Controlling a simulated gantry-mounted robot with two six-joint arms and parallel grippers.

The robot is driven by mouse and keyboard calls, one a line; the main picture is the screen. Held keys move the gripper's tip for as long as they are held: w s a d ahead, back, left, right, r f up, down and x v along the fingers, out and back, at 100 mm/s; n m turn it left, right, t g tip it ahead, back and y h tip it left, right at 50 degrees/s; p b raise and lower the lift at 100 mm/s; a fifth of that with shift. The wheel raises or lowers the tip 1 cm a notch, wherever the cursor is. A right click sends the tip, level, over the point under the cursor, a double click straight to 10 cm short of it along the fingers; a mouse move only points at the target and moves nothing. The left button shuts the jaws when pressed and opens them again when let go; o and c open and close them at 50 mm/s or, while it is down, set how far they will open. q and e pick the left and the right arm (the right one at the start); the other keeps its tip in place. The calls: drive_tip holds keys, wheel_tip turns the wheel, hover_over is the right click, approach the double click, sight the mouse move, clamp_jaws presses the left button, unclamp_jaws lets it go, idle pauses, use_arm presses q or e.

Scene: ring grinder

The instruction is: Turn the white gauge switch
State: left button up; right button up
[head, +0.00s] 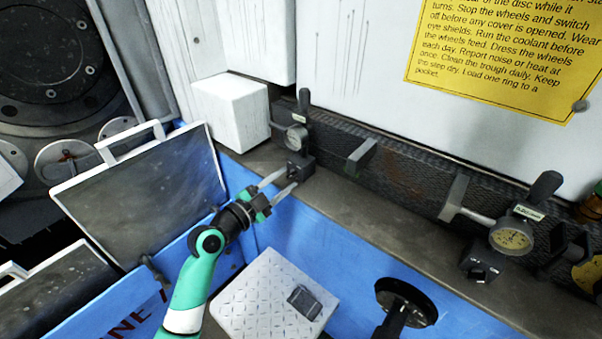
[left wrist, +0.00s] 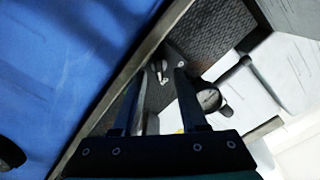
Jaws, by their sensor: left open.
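The white gauge (head: 296,137) has a pale round face and is mounted on the dark rail at the back; it also shows in the left wrist view (left wrist: 208,99). Just below it on the ledge is its switch (head: 300,164), a small dark block with a knob. In the left wrist view the switch (left wrist: 157,69) lies just ahead, between the lines of the two fingers. My left gripper (head: 289,180) is open and empty, its fingertips close to the switch. I cannot tell whether they touch it. My right gripper is not in view.
A second gauge with a yellowish face (head: 511,239) and its own switch (head: 480,270) stand at the right. A white box (head: 231,110) is left of the white gauge. Below are a blue trough wall (head: 345,255), a pale plate (head: 250,300) and a black disc (head: 408,300).

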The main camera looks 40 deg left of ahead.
use_arm(q)
drive_tip(key=shift+w, duration=0.45)
drive_tip(key=shift+s+f, duration=0.1)
drive_tip(key=shift+c, duration=0.8)
clamp_jaws()
